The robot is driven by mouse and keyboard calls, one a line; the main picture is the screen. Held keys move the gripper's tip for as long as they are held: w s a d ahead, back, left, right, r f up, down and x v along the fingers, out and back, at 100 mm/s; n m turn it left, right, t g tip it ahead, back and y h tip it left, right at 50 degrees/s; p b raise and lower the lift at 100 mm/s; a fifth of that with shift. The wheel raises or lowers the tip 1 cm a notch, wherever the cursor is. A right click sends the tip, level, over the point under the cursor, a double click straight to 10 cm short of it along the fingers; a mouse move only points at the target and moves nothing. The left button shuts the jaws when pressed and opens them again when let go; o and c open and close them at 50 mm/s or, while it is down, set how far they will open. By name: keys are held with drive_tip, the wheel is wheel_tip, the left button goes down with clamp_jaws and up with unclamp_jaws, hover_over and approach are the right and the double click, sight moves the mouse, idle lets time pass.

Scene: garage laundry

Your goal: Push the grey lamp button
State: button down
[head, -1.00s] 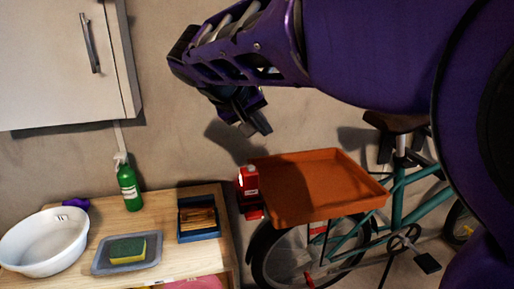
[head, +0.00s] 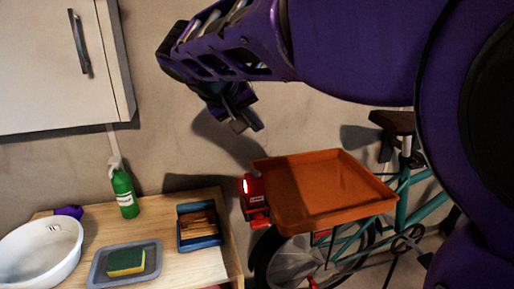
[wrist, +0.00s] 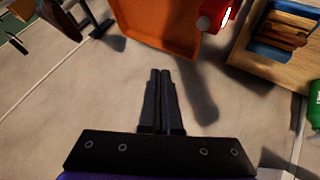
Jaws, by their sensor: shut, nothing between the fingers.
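A red lamp (head: 255,196) with a bright white light on its front stands between the wooden counter and the orange tray in the head view. A small pale grey round part, which looks like its button (head: 255,174), sits on its top. The lamp also shows at the top of the wrist view (wrist: 222,14), with the round grey button (wrist: 204,23) facing the camera. My gripper (head: 244,121) is above the lamp and apart from it, near the wall. In the wrist view its two fingers (wrist: 160,73) are together and empty, pointing below and left of the lamp.
The orange tray (head: 322,219) is right beside the lamp, above a teal bicycle (head: 415,206). A wooden counter (head: 188,265) at left holds a blue box (head: 199,240), a sponge on a grey tray (head: 98,266), a green bottle (head: 125,194) and a white bowl (head: 28,262).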

drive_tip(key=b, duration=0.5)
hover_over(254, 179)
wheel_tip(254, 179, down, 8)
drive_tip(key=shift+w+f, duration=0.1)
drive_tip(key=shift+f+b, duration=0.3)
idle(1.6)
drive_tip(key=shift+f, duration=0.4)
drive_tip(key=shift+f, duration=0.45)
idle(0.5)
drive_tip(key=shift+r, duration=0.1)
drive_tip(key=shift+r+p, duration=0.45)
drive_tip(key=shift+r, duration=0.35)
